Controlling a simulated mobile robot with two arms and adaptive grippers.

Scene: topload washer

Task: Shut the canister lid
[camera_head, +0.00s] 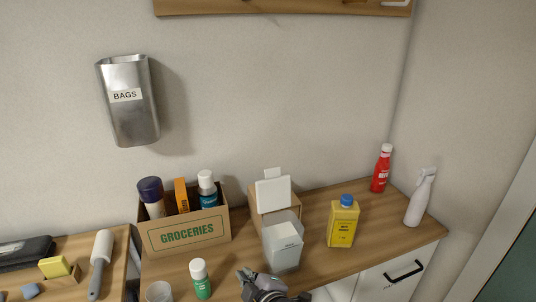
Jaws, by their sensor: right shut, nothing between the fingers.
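A clear, pale canister (285,247) with a white front label stands on the wooden counter in the middle of the view. Its white lid (273,192) is open and stands nearly upright at the back of the canister, with a small tab on top. My right gripper (247,274) is at the bottom edge, in front of the canister and slightly to its left. It is shut and empty, below the level of the raised lid. I cannot tell whether it touches the canister. My left gripper is out of view.
A cardboard groceries box (190,232) with bottles stands left of the canister. A green bottle (200,280) and a clear cup (159,291) are in front. A yellow bottle (342,222), a red bottle (381,170) and a white spray bottle (419,200) stand to the right.

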